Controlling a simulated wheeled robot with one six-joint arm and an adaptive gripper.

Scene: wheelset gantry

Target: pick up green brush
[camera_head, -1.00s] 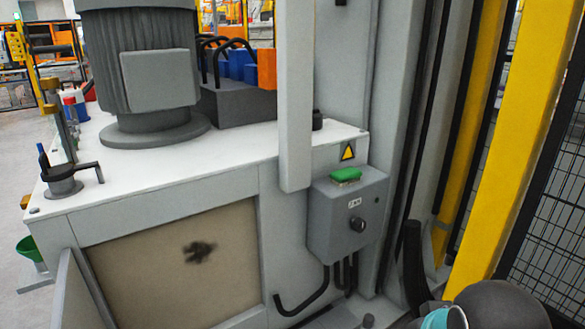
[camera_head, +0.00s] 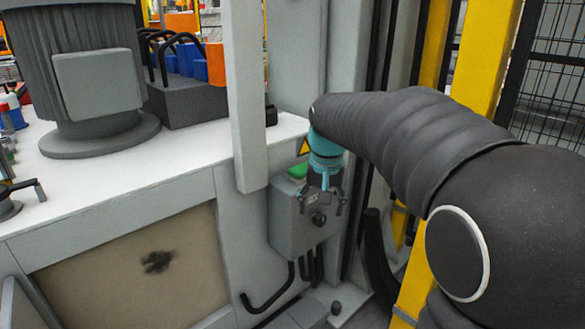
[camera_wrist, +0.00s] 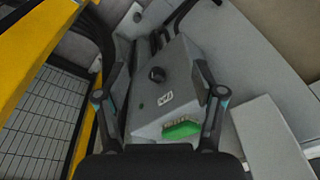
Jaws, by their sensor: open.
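The green brush (camera_head: 299,170) lies on top of a grey control box (camera_head: 290,226) fixed to the machine's side. In the head view my gripper (camera_head: 322,205) is in front of the box and hides part of it and part of the brush. In the wrist view the green brush (camera_wrist: 181,130), with pale bristles along one edge, lies on the box between my open fingers, nearer the right finger. My gripper (camera_wrist: 160,105) is empty. I cannot tell its exact distance from the brush.
A grey vertical post (camera_head: 246,100) stands just left of the box. A white-topped cabinet (camera_head: 150,172) with a large grey motor (camera_head: 98,80) is on the left. A yellow column (camera_head: 484,60) and mesh fence are on the right. Black cables (camera_head: 270,300) hang below the box.

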